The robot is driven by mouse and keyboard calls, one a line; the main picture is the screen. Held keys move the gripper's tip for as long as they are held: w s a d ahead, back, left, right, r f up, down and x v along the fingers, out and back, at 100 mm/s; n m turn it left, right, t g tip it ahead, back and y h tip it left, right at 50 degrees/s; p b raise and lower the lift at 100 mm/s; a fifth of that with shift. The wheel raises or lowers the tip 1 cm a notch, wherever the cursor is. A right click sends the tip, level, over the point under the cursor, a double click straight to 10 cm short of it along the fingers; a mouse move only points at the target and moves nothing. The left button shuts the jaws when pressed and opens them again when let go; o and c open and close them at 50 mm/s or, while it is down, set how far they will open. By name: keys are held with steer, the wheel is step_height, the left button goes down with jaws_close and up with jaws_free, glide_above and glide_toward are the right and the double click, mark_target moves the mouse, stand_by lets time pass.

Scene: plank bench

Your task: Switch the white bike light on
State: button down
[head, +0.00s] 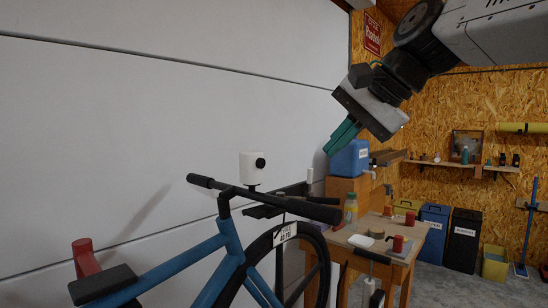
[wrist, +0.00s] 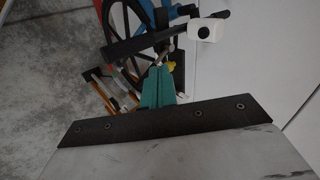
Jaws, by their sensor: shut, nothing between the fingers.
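The white bike light (head: 252,168) is a small white block with a round black knob (head: 261,163) on its face. It sits above the handlebar (head: 270,200) of a blue bike (head: 222,250). In the wrist view the white light (wrist: 202,30) shows at the top with its black knob toward me. My gripper (head: 341,138) has teal fingers, closed together and empty. It is up and to the right of the light, apart from it. In the wrist view the fingertips (wrist: 156,72) are below and left of the light. I cannot tell whether the light is on.
A white panel wall (head: 130,110) stands behind the bike. A wooden bench (head: 395,240) with a bottle (head: 350,208), a red mug (head: 397,243) and other items stands right of the bike. A blue container (head: 349,159) is behind the gripper. Bins (head: 463,238) line the back wall.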

mark_target(263, 168)
steer(key=shift+m+y, duration=0.4)
steer(key=shift+y, duration=0.1)
steer(key=r, duration=0.1)
steer(key=w+a+r, duration=0.2)
steer(key=shift+r, duration=0.1)
steer(key=shift+a, duration=0.1)
steer(key=x, duration=1)
steer(key=shift+w+a+f, duration=0.1)
steer(key=shift+w+f, duration=0.1)
steer(key=shift+w+a+r, duration=0.15)
steer(key=shift+w+a, duration=0.6)
steer(key=shift+a, duration=0.2)
steer(key=shift+w+a, duration=0.35)
steer(key=shift+a, duration=0.1)
